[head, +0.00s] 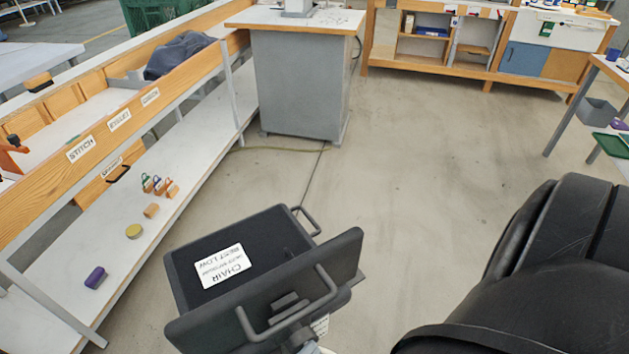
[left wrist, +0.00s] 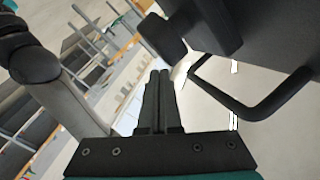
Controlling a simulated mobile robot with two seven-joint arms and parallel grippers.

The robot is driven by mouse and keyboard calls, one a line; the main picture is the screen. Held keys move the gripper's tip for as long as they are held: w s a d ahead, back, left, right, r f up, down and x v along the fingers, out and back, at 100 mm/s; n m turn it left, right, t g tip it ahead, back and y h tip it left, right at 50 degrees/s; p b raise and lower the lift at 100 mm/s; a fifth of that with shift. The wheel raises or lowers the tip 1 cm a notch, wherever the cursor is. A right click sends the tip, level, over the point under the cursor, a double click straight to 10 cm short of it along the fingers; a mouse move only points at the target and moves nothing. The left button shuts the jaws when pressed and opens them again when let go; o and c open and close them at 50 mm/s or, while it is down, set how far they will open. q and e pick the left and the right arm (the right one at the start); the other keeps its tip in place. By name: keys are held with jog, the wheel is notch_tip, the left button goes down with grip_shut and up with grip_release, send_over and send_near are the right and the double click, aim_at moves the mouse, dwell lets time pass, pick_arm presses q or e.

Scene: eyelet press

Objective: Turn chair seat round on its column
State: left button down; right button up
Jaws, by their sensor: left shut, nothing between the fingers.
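The chair is black. A second dark loop (head: 303,222) sticks out at the seat's far right corner. The column below is mostly hidden. In the left wrist view my left gripper (left wrist: 160,76) is shut and empty. Its tips point toward a dark loop (left wrist: 250,108), left of it; contact cannot be told. I cannot make out either gripper in the head view.
A long wooden bench with a lower shelf (head: 155,245) runs along the left, holding small items such as a purple block (head: 95,277). A grey cabinet (head: 300,85) stands beyond the chair. Open floor (head: 420,150) lies to the right.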

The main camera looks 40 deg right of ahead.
pick_arm(q)
jog(key=shift+s+d, duration=0.2)
jog(key=shift+d, duration=1.25)
jog(key=d, duration=0.3)
jog(key=shift+d, duration=0.1)
jog(key=shift+d, duration=0.15)
jog(key=shift+w+d+b, duration=0.15)
jog(key=shift+d+b, duration=0.25)
jog(key=shift+d, duration=1.1)
jog(key=shift+a, duration=0.1)
